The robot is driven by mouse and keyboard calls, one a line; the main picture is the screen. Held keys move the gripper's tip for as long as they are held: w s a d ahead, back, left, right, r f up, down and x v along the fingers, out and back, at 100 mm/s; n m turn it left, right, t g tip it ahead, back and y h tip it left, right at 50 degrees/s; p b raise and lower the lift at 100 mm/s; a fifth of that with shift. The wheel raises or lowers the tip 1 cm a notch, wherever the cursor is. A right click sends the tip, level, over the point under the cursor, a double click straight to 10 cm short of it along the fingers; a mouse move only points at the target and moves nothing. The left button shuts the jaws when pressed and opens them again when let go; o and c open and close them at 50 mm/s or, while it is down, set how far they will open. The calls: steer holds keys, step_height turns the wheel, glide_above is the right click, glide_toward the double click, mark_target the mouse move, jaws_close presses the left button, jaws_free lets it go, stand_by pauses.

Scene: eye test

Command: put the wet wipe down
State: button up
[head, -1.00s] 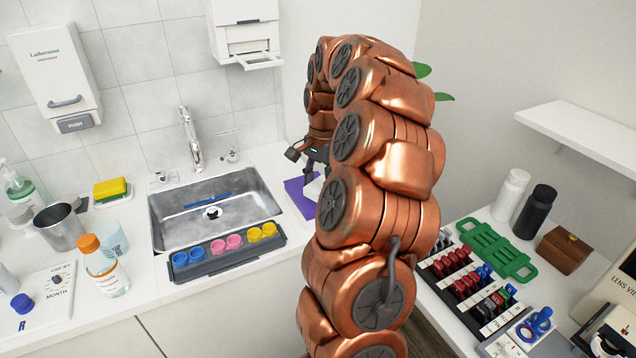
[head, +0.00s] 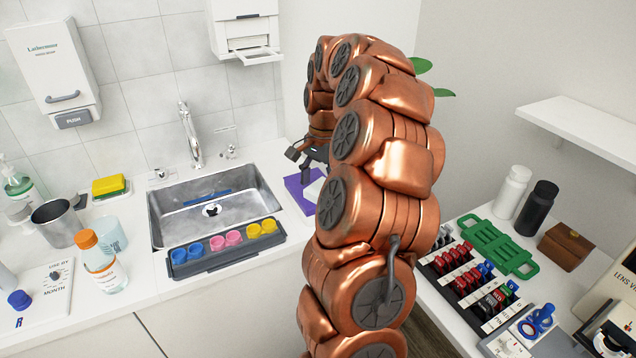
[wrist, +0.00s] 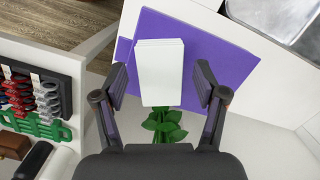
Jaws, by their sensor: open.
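The wet wipe (wrist: 160,72) is a white folded rectangle. It lies over the purple mat (wrist: 222,62), and a white patch of it shows in the head view (head: 315,188), partly behind my arm. My gripper (wrist: 160,84) is open, with one dark finger on each side of the wipe and a visible gap on both sides. In the head view, my gripper (head: 313,156) is above the purple mat (head: 296,189) and is partly hidden by my arm.
The sink (head: 215,212) is left of the mat, with a dark tray of coloured cups (head: 225,250) at its front. Green leaves (wrist: 165,125) show just below the wipe in the wrist view. A green rack (head: 497,247) stands on the right counter.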

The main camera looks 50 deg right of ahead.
mark_target(322, 185)
steer(key=shift+r+p, duration=0.7)
steer(key=shift+r, duration=0.15)
steer(key=shift+d+r+b, duration=0.15)
steer(key=shift+r+b, duration=0.2)
step_height(322, 185, up, 11)
steer(key=d+b, duration=0.1)
steer(key=shift+f, duration=0.15)
steer(key=shift+d, duration=0.1)
steer(key=s+a+f+n, duration=0.15)
steer(key=a+n, duration=0.35)
steer(key=a, duration=0.7)
steer(key=s+a+f+n, duration=0.1)
steer(key=s+a+n, duration=0.3)
steer(key=a, duration=0.8)
steer(key=s+a+f+n, duration=0.2)
steer(key=s+a+f, duration=0.1)
steer(key=s, duration=0.3)
steer(key=s+a+f+n+g+h, duration=0.1)
steer(key=s+a+f+n, duration=0.2)
steer(key=s, duration=0.3)
steer(key=s+a+f+n, duration=0.3)
steer(key=s+f, duration=0.2)
steer(key=s, duration=0.1)
steer(key=shift+s+a+f+g, duration=0.15)
steer(key=shift+a+f+g, duration=0.15)
steer(key=shift+g, duration=0.1)
